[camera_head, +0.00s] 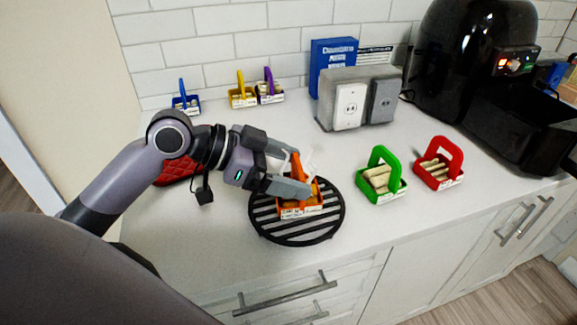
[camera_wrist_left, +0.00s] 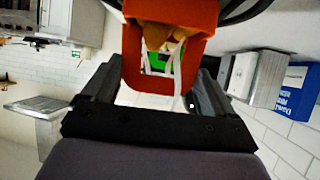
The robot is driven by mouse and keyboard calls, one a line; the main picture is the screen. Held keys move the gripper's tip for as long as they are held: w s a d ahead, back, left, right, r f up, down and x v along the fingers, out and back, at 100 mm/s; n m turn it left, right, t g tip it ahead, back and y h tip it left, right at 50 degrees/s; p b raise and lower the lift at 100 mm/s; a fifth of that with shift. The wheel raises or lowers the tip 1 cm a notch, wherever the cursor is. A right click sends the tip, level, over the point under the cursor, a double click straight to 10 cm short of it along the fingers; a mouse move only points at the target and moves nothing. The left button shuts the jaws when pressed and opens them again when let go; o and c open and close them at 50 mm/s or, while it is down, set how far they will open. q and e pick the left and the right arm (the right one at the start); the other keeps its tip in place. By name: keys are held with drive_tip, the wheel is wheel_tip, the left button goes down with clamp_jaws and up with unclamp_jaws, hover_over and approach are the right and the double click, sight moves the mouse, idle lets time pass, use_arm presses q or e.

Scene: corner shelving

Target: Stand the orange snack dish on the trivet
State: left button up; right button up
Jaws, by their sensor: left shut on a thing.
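The orange snack dish (camera_head: 299,209) has an upright handle and holds pale snack pieces. My left gripper (camera_head: 302,172) is shut on its handle. The dish appears level over the middle of the round black slatted trivet (camera_head: 283,236); I cannot tell whether it touches the slats. In the left wrist view the orange dish (camera_wrist_left: 183,14) is at the top, with its handle between my fingers, and part of the trivet's dark rim (camera_wrist_left: 250,10) shows beside it. My right gripper is not in view.
A green dish (camera_head: 381,187) and a red dish (camera_head: 438,172) stand right of the trivet. Blue (camera_head: 186,104), yellow (camera_head: 242,96) and purple (camera_head: 270,92) dishes stand along the wall. A grey outlet box (camera_head: 358,98) and black air fryer (camera_head: 470,60) stand behind.

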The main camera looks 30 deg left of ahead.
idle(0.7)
use_arm(q)
drive_tip(key=o, duration=1.7)
drive_tip(key=shift+f, duration=0.15)
drive_tip(key=b+v, duration=0.1)
drive_tip(key=v, duration=0.6)
drive_tip(key=shift+s, duration=0.1)
